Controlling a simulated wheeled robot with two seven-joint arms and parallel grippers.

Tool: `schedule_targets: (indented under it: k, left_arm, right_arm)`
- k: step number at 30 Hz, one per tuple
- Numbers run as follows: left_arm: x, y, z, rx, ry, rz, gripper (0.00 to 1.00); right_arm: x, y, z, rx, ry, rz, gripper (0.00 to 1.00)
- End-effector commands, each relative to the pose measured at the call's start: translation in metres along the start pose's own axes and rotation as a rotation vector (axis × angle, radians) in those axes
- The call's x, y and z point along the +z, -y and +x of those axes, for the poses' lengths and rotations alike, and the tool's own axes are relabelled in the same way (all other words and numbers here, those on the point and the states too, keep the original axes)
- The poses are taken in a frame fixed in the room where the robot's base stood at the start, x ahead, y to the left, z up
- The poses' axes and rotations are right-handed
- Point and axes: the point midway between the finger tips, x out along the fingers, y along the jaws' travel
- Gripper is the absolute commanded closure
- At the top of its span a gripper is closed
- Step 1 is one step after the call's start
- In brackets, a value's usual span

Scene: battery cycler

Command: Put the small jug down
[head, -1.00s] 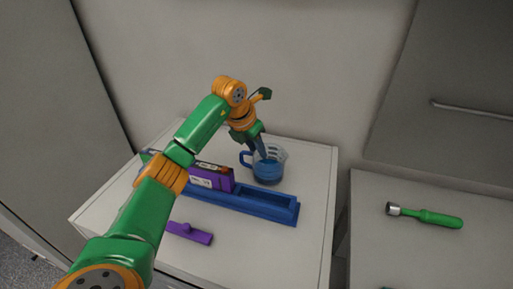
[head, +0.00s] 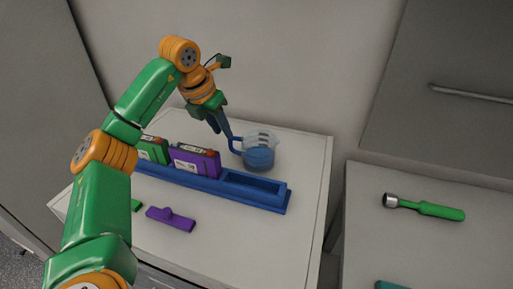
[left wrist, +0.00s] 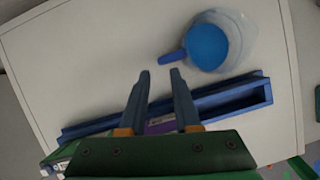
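The small jug (head: 259,151) is clear with a blue handle and blue contents. It stands upright on the white cabinet top behind the blue rack. It also shows from above in the left wrist view (left wrist: 208,46), its handle pointing toward my gripper. My left gripper (head: 222,133) is left of the jug, close to its handle. In the left wrist view the two fingers (left wrist: 160,74) are apart with nothing between them, and the handle lies just beyond and to the right of the tips. My right gripper is not in view.
The blue rack (head: 283,200) holds a purple battery (head: 194,161) and a green battery (head: 153,149); its right slot is empty. A purple piece (head: 170,218) lies in front. A green-handled tool (head: 425,207) lies on the right-hand cabinet. A wall stands behind.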

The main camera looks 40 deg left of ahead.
Motion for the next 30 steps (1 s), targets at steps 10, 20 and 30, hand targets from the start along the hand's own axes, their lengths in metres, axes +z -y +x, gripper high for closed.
schedule_targets:
  k: [10, 20, 30]
  left_arm:
    - [-0.01, -0.011, 0.065, 0.006, -0.006, -0.033, 0.69]
    - [-0.009, -0.01, 0.083, 0.006, -0.001, -0.031, 0.69]
    - [-0.009, -0.01, 0.082, 0.006, -0.001, -0.031, 1.0]
  right_arm:
    - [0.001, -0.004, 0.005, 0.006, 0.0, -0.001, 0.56]
    - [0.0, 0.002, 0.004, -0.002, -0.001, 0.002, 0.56]
    - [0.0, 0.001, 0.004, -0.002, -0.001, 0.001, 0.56]
